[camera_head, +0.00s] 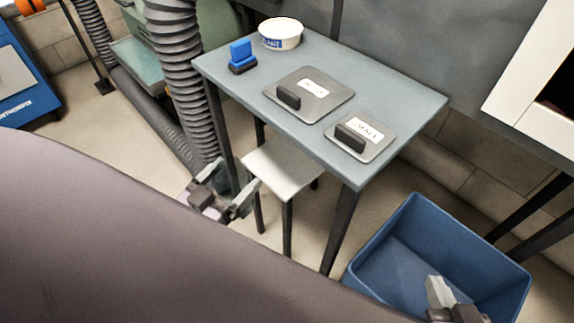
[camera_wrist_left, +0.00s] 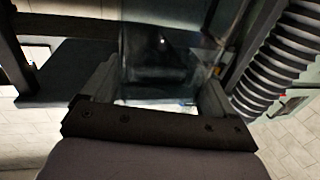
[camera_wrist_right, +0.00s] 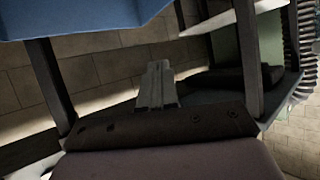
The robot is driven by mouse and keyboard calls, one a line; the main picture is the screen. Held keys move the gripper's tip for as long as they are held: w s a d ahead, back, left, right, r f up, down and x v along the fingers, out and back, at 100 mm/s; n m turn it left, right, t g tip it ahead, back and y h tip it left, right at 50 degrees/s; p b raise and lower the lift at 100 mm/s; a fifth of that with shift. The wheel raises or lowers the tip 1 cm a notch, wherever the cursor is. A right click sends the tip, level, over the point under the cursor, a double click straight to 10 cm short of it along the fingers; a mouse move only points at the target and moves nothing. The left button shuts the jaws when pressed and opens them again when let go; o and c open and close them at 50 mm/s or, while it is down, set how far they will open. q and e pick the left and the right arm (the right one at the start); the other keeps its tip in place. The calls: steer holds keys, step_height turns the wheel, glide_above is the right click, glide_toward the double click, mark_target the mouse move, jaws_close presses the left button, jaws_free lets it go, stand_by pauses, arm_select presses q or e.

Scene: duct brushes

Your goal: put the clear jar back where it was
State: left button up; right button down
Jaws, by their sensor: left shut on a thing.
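The clear jar (camera_wrist_left: 160,45) is see-through and stands out in the left wrist view between my left fingers. My left gripper (camera_head: 228,186) is shut on it, low beside the left end of the table; in the head view the jar is hard to make out. The left fingers also show in the left wrist view (camera_wrist_left: 158,95), on either side of the jar. My right gripper (camera_head: 440,293) is over the near side of the blue bin in the head view. In the right wrist view its fingers (camera_wrist_right: 157,85) are together with nothing between them.
The grey table (camera_head: 365,80) bears a white tub (camera_head: 281,35), a blue block (camera_head: 241,52) on a dark base, and two grey plates (camera_head: 330,97) (camera_head: 375,146) with dark handles and labels. A white low shelf or stool (camera_head: 285,167) is below. A blue bin (camera_head: 375,240) stands right. A ribbed duct (camera_head: 180,70) rises left.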

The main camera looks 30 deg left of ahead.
arm_select(q)
steer(key=w+f+b, duration=0.1)
steer(key=w+b, duration=0.1)
steer(key=w, duration=0.4)
steer(key=w+d+f+b, duration=0.1)
steer(key=w+b, duration=0.1)
steer(key=w, duration=0.4)
steer(key=w+d+f+b, duration=0.1)
steer(key=w+f+b, duration=0.1)
steer(key=w, duration=0.4)
steer(key=shift+r, duration=0.1)
arm_select(e)
steer(key=a+y, duration=0.1)
steer(key=w+a+y, duration=0.1)
steer(key=a, duration=0.1)
steer(key=a+f+m+y, duration=0.1)
steer(key=shift+w+a+f, duration=0.1)
steer(key=shift+w+a, duration=0.15)
steer(key=shift+a, duration=0.1)
